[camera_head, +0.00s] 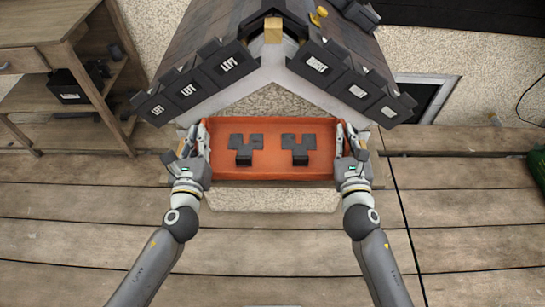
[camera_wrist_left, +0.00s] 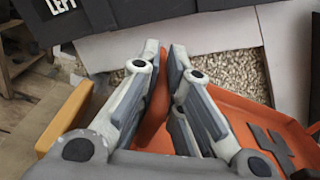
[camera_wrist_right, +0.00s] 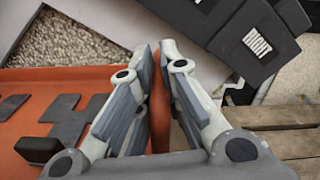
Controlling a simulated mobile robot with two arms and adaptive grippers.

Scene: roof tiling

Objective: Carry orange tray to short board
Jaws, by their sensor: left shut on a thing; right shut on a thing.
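The orange tray (camera_head: 270,173) is in front of the house gable in the head view, looking level. Two dark tile pieces (camera_head: 245,147) (camera_head: 300,147) lie in it side by side. My left gripper (camera_head: 203,140) is shut on the tray's left side wall, and my right gripper (camera_head: 343,140) is shut on its right side wall. The left wrist view shows that wall (camera_wrist_left: 158,100) between the fingers, and the right wrist view shows the other wall (camera_wrist_right: 158,110). I cannot tell which piece is the short board, or whether anything supports the tray from below.
Dark roof tiles, some marked LEFT (camera_head: 187,88) and some RIGHT (camera_head: 358,90), line the eaves just beyond my grippers. A wooden shelf (camera_head: 75,50) stands at the left. The plank floor (camera_head: 270,250) is open in front.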

